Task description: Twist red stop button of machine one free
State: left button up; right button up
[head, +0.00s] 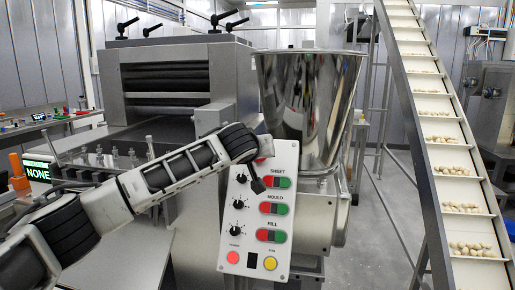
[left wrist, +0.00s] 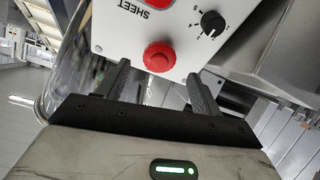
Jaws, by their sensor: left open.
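The control panel (head: 230,214) of a machine faces me, with rows labelled SHEET, MOULD and FILL. The red stop button (left wrist: 158,57) is a round mushroom head near the panel's SHEET end. In the head view only a bit of red (head: 266,146) shows there, mostly hidden by my left arm. My left gripper (left wrist: 159,72) is open, its two dark fingers pointing at the panel. In the left wrist view the button appears centred between the fingertips, with gaps on both sides. I cannot tell the remaining depth. My right gripper is out of view.
Black knobs (head: 237,204) and red-green button pairs (head: 273,208) sit close below on the panel. A shiny hopper (head: 310,100) stands behind it. A conveyor (head: 450,155) rises at the right. A green screen (head: 38,170) reads NONE at the left.

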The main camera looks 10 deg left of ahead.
pick_arm(q)
jog(key=shift+p+x, duration=0.5)
jog(key=shift+x, duration=1.75)
jog(key=c, duration=1)
